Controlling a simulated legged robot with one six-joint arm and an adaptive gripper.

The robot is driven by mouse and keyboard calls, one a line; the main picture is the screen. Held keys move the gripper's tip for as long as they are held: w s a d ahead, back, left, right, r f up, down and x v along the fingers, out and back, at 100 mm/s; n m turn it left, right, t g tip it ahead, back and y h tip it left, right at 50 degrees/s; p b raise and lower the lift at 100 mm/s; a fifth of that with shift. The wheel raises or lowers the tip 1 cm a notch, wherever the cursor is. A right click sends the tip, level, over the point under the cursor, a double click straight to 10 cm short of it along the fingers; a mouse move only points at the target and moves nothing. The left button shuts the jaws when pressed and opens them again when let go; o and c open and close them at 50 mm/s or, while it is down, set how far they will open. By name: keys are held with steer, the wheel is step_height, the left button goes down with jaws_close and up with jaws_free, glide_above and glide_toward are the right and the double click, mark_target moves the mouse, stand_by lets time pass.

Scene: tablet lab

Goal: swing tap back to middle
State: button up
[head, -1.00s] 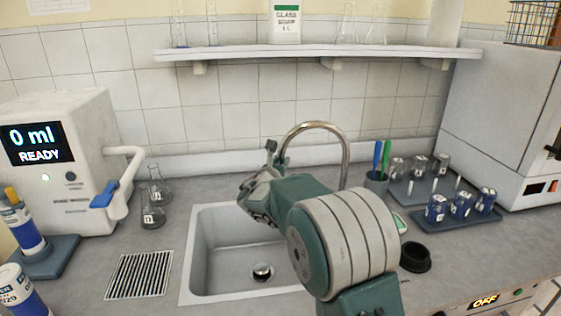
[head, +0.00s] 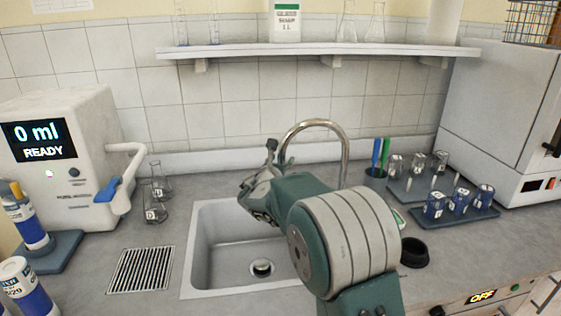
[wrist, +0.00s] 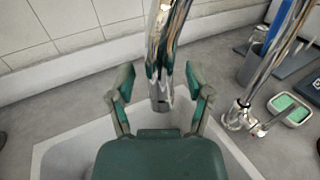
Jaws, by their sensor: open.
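The chrome tap (head: 318,123) arches over the back of the white sink (head: 213,285). Its base (wrist: 240,118) stands on the counter to the right in the wrist view. Its spout (wrist: 161,85) hangs down on the left side of the arch in the head view. My gripper (wrist: 160,84) is open, with one green finger on each side of the spout's lower end. A small gap shows on both sides, so neither finger seems to press on it. In the head view my gripper (head: 262,172) is at the sink's back, partly hidden by my arm.
A dispenser (head: 75,160) and flasks (head: 154,205) stand left of the sink. A cup with pens (head: 375,180), a green-topped dish (wrist: 290,108) and a rack of blue-labelled beakers (head: 470,222) are on the right. A shelf (head: 320,51) runs above.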

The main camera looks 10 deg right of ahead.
steer(key=v, duration=1.2)
steer(key=shift+a+f, duration=0.1)
